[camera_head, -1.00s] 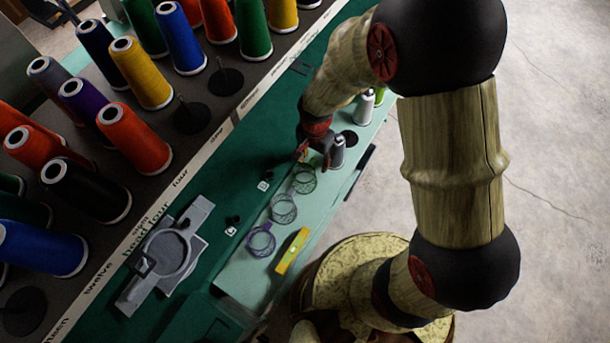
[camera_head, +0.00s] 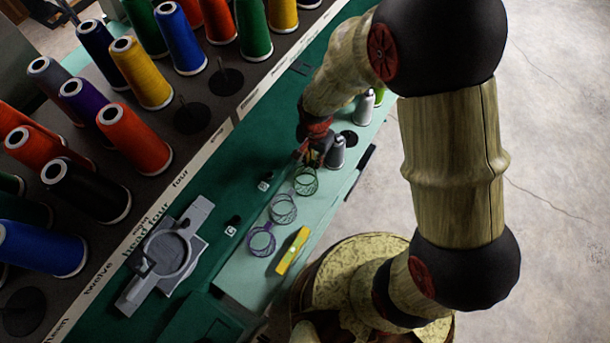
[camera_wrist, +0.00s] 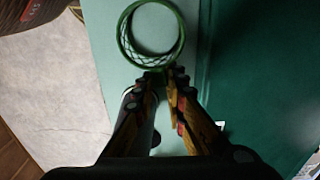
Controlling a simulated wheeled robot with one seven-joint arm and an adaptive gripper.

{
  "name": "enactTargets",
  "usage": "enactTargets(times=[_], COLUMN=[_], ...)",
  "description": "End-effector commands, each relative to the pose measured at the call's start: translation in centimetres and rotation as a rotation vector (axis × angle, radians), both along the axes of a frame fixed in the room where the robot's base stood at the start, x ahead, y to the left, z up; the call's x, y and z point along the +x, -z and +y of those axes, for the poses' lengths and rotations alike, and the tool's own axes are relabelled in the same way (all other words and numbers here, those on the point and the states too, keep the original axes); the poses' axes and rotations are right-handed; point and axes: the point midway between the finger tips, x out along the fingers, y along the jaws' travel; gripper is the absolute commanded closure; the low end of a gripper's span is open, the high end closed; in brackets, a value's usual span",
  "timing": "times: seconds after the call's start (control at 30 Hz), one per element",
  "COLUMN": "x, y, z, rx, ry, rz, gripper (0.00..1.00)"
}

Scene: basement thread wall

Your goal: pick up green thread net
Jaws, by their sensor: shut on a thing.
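The green thread net (camera_head: 305,181) is a ring with open mesh, on the pale strip of the bench at the far end of a row of nets. In the wrist view its green rim (camera_wrist: 121,35) shows at the top, just beyond my fingertips. My gripper (camera_head: 312,158) is low over the strip, beside a grey thread cone. In the wrist view the fingers of my gripper (camera_wrist: 165,74) converge at the near edge of the rim and are shut on it. The exact contact is partly hidden by the fingertips.
A grey cone (camera_head: 337,152) stands close to the right of my gripper. A grey-violet net (camera_head: 283,209), a purple net (camera_head: 261,240) and a yellow level (camera_head: 292,251) lie nearer on the strip. Large thread cones (camera_head: 140,72) crowd the rack at left.

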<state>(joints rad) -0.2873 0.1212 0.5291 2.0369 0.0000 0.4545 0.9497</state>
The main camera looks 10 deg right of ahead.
Motion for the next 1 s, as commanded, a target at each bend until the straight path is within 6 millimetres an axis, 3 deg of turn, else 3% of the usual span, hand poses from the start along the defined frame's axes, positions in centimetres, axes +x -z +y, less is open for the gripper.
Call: enactTargets(times=[0.43, 0.6, 1.0], x=[0.1, 0.2, -4.5], y=[-0.9, -3.4, -9.2], z=[0.0, 0.0, -2.1], rx=[0.001, 0.002, 0.001], ry=[0.000, 0.000, 0.000], rz=[-0.003, -0.005, -0.005], gripper=[0.97, 0.97, 0.97])
